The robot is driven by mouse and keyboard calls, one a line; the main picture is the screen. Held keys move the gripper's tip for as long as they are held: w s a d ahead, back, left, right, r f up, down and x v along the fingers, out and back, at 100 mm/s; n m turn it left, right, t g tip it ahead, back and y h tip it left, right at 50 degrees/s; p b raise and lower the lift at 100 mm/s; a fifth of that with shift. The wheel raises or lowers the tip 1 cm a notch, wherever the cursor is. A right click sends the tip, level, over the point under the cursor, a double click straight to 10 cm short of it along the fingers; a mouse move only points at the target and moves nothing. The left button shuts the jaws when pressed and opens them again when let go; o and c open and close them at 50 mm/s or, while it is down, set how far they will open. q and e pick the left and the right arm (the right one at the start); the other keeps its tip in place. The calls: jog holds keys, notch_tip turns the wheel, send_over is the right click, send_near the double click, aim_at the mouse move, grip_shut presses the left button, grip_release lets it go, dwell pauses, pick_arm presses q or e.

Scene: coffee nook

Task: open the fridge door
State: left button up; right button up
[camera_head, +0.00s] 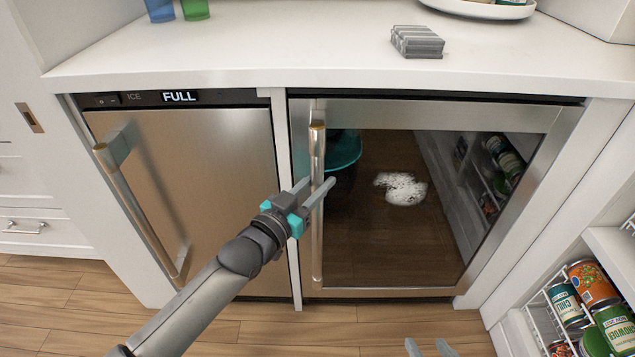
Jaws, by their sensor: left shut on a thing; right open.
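The fridge door (435,283) is a steel-framed dark glass panel under the counter, and it looks shut. Its vertical handle (317,250) runs along the left side of the door. My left gripper (316,187) is shut on this handle, with one finger on each side, around mid-height. My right gripper (428,346) is open and empty at the bottom edge of the view; only its fingertips show.
A steel ice maker (215,170) with its own handle stands left of the fridge. The counter (250,55) above holds grey coasters (417,41), cups and a plate. Shelves with cans (566,305) stand at the lower right. Wood floor (250,335) is clear in front.

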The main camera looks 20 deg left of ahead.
pick_arm(q)
grip_shut()
dwell(0.8)
